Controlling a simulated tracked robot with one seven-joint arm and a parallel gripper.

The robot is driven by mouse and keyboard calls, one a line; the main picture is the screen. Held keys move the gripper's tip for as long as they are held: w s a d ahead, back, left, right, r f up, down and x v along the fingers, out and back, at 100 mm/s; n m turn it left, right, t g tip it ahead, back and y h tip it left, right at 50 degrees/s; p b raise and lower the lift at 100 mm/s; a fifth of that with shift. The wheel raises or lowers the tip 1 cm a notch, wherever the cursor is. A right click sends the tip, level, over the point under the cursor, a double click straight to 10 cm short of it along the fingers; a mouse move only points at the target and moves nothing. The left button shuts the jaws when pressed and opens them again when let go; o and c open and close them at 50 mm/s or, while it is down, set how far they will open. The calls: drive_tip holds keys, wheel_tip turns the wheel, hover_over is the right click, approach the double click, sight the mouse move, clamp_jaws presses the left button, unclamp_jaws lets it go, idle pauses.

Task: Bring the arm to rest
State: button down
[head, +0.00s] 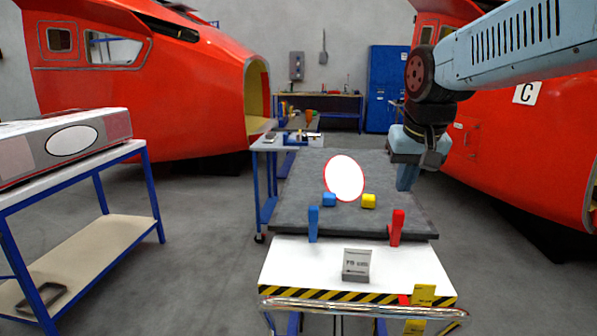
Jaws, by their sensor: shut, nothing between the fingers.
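My arm reaches in from the upper right of the head view. My gripper (405,186) points down over the right edge of the grey mat (300,190) on the work table. Its fingers look close together with nothing between them, and they are apart from the blocks. Whether the fingertips touch the mat I cannot tell.
Red nosecones (160,90) flank the table.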

drive_tip(key=s+d+f, duration=0.1)
drive_tip(key=s+f, duration=0.1)
drive_tip(key=s, duration=0.4)
drive_tip(key=s+d+f+t, duration=0.1)
drive_tip(key=s+d+f, duration=0.1)
drive_tip(key=s, duration=0.3)
drive_tip(key=shift+s, duration=0.35)
